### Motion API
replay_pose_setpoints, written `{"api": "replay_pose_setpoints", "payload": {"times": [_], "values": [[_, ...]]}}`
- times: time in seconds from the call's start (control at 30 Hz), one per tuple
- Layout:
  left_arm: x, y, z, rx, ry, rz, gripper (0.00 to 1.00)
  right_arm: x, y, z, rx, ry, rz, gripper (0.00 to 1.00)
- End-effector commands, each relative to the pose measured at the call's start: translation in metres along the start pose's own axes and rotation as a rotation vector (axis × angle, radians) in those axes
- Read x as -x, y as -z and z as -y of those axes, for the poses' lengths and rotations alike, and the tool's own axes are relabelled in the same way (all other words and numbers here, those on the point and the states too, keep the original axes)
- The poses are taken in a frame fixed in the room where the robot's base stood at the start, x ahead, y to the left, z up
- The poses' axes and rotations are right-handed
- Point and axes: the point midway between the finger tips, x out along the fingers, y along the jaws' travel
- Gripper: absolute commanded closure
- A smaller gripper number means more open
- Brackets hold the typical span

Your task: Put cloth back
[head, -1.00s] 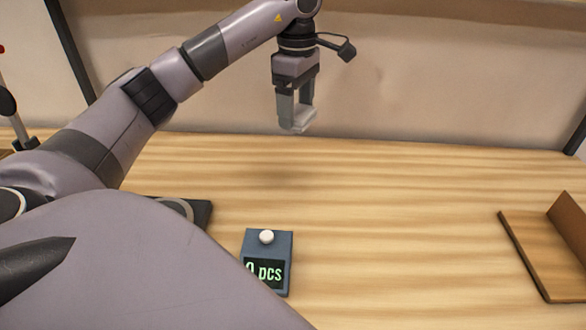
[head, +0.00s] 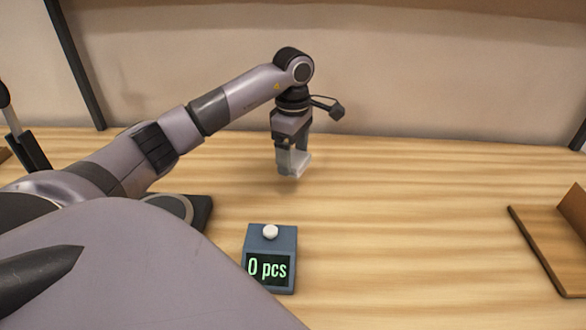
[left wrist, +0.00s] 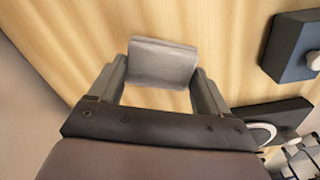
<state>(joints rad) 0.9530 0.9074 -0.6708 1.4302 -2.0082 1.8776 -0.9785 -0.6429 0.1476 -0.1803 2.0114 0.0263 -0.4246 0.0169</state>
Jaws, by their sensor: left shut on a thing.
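My left gripper (head: 292,168) points down above the back middle of the table in the head view. It is shut on the cloth, a small folded grey-white pad (head: 297,164). In the left wrist view the cloth (left wrist: 162,62) sits between the two fingertips, with bare table behind it. The cloth appears a little above the wood. My right gripper is not in view.
A blue counter box (head: 270,262) reading "0 pcs" with a white button stands at the front middle. A dark round-topped device (head: 180,208) is partly behind my arm. A brown wooden stand (head: 548,245) is at the right. The middle table is clear.

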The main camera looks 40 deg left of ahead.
Motion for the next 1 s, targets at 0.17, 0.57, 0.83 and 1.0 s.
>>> {"api": "replay_pose_setpoints", "payload": {"times": [0.17, 0.57, 0.83, 1.0], "values": [[-0.013, -0.001, 0.0, 0.0, 0.0, 0.002, 0.47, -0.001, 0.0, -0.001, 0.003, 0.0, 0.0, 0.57], [-0.054, 0.0, 0.0, 0.0, -0.001, 0.0, 0.47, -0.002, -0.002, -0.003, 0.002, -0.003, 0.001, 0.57], [-0.057, 0.0, 0.0, 0.0, 0.0, 0.0, 0.47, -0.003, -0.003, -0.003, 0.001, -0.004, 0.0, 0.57], [-0.056, 0.0, 0.0, 0.001, 0.0, 0.001, 0.0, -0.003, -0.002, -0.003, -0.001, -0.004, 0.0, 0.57]]}}
